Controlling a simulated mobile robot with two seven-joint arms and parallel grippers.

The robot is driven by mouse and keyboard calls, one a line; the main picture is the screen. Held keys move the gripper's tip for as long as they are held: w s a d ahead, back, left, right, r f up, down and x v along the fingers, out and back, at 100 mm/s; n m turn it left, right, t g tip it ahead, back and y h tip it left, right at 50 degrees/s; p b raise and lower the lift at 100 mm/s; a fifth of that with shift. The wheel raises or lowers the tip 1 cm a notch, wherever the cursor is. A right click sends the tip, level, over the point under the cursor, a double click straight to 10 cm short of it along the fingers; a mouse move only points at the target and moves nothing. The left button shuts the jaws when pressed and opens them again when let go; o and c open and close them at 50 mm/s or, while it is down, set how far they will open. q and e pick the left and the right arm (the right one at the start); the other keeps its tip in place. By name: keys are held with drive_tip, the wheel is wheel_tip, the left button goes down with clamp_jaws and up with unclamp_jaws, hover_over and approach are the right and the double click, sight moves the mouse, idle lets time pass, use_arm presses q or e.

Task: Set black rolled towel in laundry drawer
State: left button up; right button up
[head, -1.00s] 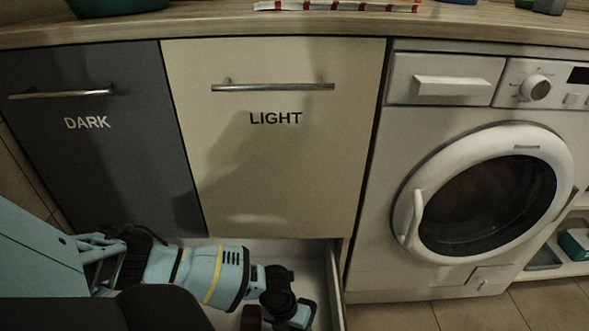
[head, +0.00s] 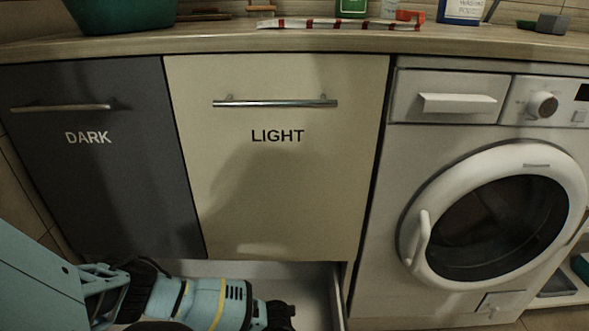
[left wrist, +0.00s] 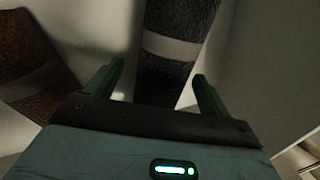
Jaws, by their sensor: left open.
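In the left wrist view a black rolled towel (left wrist: 179,22) with a grey band lies between the two fingers of my left gripper (left wrist: 158,72). The gripper is open, with one finger on either side of the roll; I cannot tell whether they touch it. In the head view my left arm reaches down into an open white drawer (head: 335,290) below the cabinet fronts, and the gripper itself is below the picture's edge. The towel is hidden in the head view. My right gripper is not in view.
A brown rolled towel (left wrist: 35,65) with a band lies left of the black one. Above the drawer are closed fronts marked DARK (head: 95,180) and LIGHT (head: 275,190). A washing machine (head: 490,205) stands to the right. The counter (head: 230,41) holds a green basin (head: 120,14) and bottles.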

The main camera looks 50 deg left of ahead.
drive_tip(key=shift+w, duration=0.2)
use_arm(q)
drive_tip(key=shift+r, duration=0.25)
drive_tip(key=p+v, duration=0.5)
drive_tip(key=v, duration=0.6)
drive_tip(key=shift+r, duration=0.4)
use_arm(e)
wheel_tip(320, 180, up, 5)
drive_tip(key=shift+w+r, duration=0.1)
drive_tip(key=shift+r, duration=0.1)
use_arm(q)
drive_tip(key=shift+a, duration=0.1)
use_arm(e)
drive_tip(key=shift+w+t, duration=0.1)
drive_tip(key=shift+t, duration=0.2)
